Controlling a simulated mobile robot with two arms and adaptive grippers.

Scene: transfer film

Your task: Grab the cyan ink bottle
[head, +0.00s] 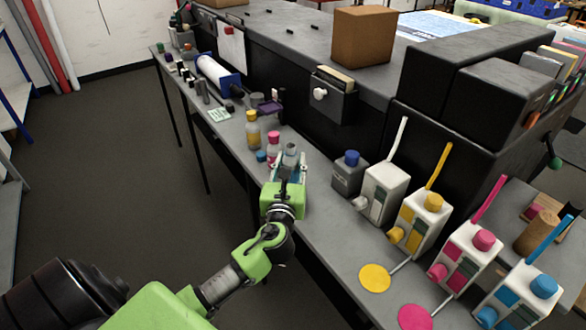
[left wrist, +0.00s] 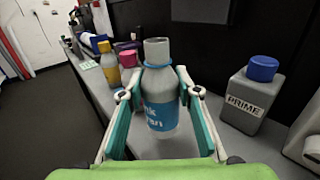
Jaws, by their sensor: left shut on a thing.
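The cyan ink bottle (left wrist: 161,110) stands upright in the left wrist view, grey with a blue label and a blue ring at its neck. Its mouth shows no cap. My left gripper (left wrist: 160,93) has one finger on each side of the bottle and is shut on it. In the head view the left gripper (head: 288,170) reaches over the bench edge, and the bottle's top (head: 291,150) shows beyond it. The bottle's base is partly hidden, so I cannot tell whether it touches the bench. My right gripper is not in view.
A pink-capped bottle (head: 273,147) and a yellow bottle (head: 252,130) stand left of the held bottle. A small blue cap-like piece (head: 261,156) is beside them. A grey PRIME bottle (left wrist: 245,98) with a blue cap stands right. White ink tanks (head: 384,188) line the right side.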

